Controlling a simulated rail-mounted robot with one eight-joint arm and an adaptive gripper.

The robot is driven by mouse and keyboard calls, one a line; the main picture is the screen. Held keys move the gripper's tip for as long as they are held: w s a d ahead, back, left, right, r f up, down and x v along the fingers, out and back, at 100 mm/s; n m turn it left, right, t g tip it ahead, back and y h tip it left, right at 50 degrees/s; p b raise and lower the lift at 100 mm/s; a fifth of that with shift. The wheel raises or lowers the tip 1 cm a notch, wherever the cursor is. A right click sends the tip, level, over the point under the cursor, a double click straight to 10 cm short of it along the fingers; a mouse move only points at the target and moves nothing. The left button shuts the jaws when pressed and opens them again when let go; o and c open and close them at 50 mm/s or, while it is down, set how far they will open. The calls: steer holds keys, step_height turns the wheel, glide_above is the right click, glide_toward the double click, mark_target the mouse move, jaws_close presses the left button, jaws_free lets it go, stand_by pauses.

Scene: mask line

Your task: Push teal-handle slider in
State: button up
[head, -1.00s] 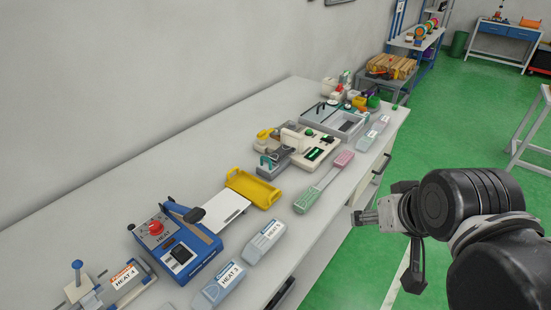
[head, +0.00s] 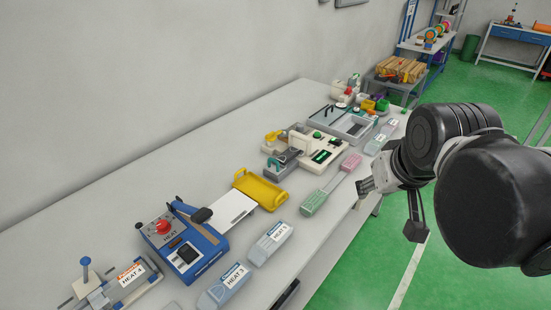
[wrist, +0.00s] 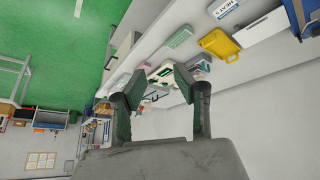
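The teal-handle slider (head: 284,157) is a small grey fixture with a teal handle on the workbench, at the left of a white machine (head: 318,148) with green parts. My gripper (head: 366,190) is over the bench's right edge, right of the slider and apart from it. In the wrist view, my gripper's two dark fingers (wrist: 161,73) stand apart with nothing held between them.
A yellow tray (head: 262,190), a blue HEAT machine (head: 182,245) and labelled boxes (head: 270,244) stand nearer on the workbench (head: 190,165). A green and pink block pair (head: 314,203) lies between my gripper and the slider. The bench's wall side is clear.

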steer(key=w+a+r+n+g, duration=0.1)
steer(key=w+a+r+n, duration=0.25)
steer(key=w, duration=0.75)
steer(key=n+g+h+p, duration=0.1)
steer(key=n+g+h, duration=0.15)
steer(key=n, duration=0.25)
glide_above(274, 160)
steer(key=s+a, duration=0.2)
step_height(274, 160, down, 12)
steer(key=shift+g+y, duration=0.45)
steer(key=f, duration=0.4)
steer(key=w+d+f, duration=0.1)
steer(key=f, duration=0.3)
steer(key=w+d+f, duration=0.1)
steer(key=f, duration=0.3)
steer(key=shift+f+p, duration=0.4)
jaws_close()
